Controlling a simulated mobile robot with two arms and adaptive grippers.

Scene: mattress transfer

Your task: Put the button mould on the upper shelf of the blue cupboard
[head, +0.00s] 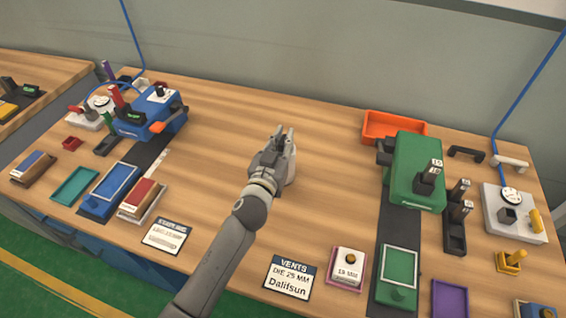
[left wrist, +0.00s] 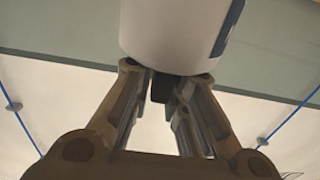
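My left gripper (head: 283,132) is above the middle of the bench, its fingers pointing towards the back wall. In the left wrist view its two fingers (left wrist: 160,95) close around a short black stem (left wrist: 162,88). The stem joins a white round body with a blue patch (left wrist: 172,35), which looks like the button mould. In the head view a pale part of it (head: 291,170) shows beside and below the gripper; the rest is hidden behind the hand. I cannot make out the blue cupboard with its shelves. My right gripper is not in view.
The wooden bench (head: 330,195) is clear around the gripper. A blue press (head: 150,118) stands left, a green press (head: 415,170) right, with an orange tray (head: 380,125) behind it. Signs, including a "VENTS" sign (head: 289,279), and a white "13 MM" block (head: 348,264) lie along the front.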

